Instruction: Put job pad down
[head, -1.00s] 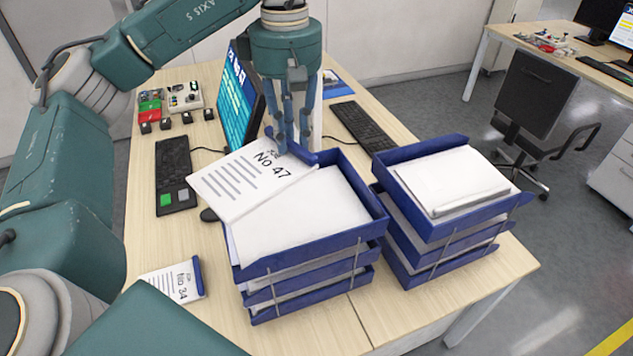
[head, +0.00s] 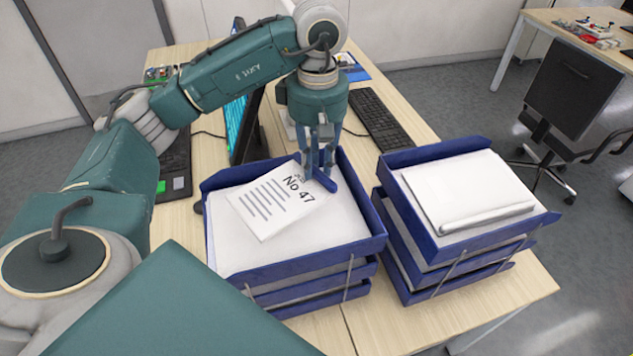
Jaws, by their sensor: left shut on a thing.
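The job pad (head: 268,211) is white with a blue binding edge and reads "No 47". It is over the paper in the top level of the left blue tray stack (head: 312,260). My left gripper (head: 318,172) points down and is shut on the pad's blue edge at its upper right. I cannot tell whether the pad touches the paper below. My right gripper is not in view.
A second blue tray stack (head: 465,232) with paper and a pad on top stands to the right. Keyboards (head: 378,120), a monitor (head: 240,128) and a desk (head: 400,318) surround the stacks. A black chair (head: 572,90) is beyond.

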